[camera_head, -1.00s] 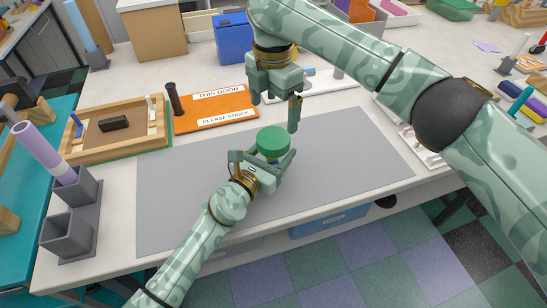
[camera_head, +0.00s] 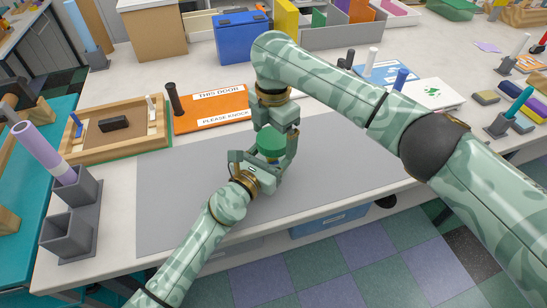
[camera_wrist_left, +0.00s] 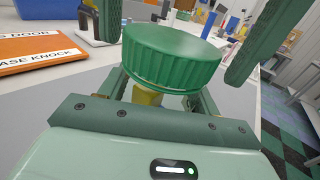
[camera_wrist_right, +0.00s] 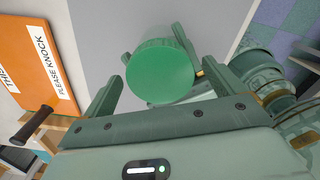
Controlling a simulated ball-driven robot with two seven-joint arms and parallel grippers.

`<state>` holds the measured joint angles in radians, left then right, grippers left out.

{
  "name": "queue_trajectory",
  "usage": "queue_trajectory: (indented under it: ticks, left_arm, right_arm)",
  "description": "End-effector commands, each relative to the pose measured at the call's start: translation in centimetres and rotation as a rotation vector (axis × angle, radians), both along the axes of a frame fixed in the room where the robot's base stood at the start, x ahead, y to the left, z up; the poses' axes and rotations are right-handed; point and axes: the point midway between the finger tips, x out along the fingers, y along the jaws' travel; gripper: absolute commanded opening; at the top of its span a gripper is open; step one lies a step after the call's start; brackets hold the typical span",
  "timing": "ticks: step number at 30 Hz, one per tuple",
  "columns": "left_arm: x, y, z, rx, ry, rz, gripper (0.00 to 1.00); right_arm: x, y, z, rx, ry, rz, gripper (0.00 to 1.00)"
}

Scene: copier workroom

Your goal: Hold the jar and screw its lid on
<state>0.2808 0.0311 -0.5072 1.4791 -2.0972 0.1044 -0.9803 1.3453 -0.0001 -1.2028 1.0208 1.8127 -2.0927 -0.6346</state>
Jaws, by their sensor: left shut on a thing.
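The green ribbed lid (camera_head: 270,139) sits on top of the jar, and it shows large in the left wrist view (camera_wrist_left: 175,58). Under it, only a little of the jar (camera_wrist_left: 172,102) shows, with something yellow at it; my fingers and the lid hide the rest. How far the lid is screwed on cannot be told. My left gripper (camera_head: 267,164) is shut on the jar from the side, holding it above the grey mat. My right gripper (camera_head: 275,146) points down over the lid. Its fingers are open, one on each side of the lid, with gaps visible in the right wrist view (camera_wrist_right: 163,72).
The grey mat (camera_head: 180,205) is mostly clear. Behind it lie an orange sign board (camera_head: 210,108) and a wooden tray (camera_head: 90,145). A blue box (camera_head: 240,38) and a white board with a green mark (camera_head: 432,94) are farther back. Grey holders (camera_head: 70,235) stand left.

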Motion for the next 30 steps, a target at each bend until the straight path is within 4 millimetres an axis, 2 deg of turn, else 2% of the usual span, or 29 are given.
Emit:
queue_trajectory:
  ticks: [1,5,14,15,18,26,30]
  left_arm:
    - [0.0,0.0,0.0,0.000,0.000,0.000,0.00]
    - [0.0,0.0,0.0,0.000,0.000,0.000,0.00]
    - [0.0,0.0,0.0,0.000,0.000,0.000,0.00]
    - [0.0,0.0,0.0,0.000,0.000,0.000,0.00]
    - [0.0,0.0,0.0,0.000,0.000,0.000,0.00]
    - [0.0,0.0,0.0,0.000,0.000,0.000,0.00]
    - [0.0,0.0,0.0,0.000,0.000,0.000,0.00]
  right_arm:
    - [0.0,0.0,0.0,0.000,0.000,0.000,0.81]
    - [0.0,0.0,0.0,0.000,0.000,0.000,0.45]
    - [0.0,0.0,0.0,0.001,-0.001,-0.008,0.44]
    - [0.0,0.0,0.1,0.001,-0.001,-0.008,0.74]
    - [0.0,0.0,0.1,0.001,-0.001,-0.008,0.97]
    - [0.0,0.0,0.1,0.001,-0.001,-0.008,0.97]
    - [0.1,0.0,1.1,0.001,-0.002,-0.007,0.97]
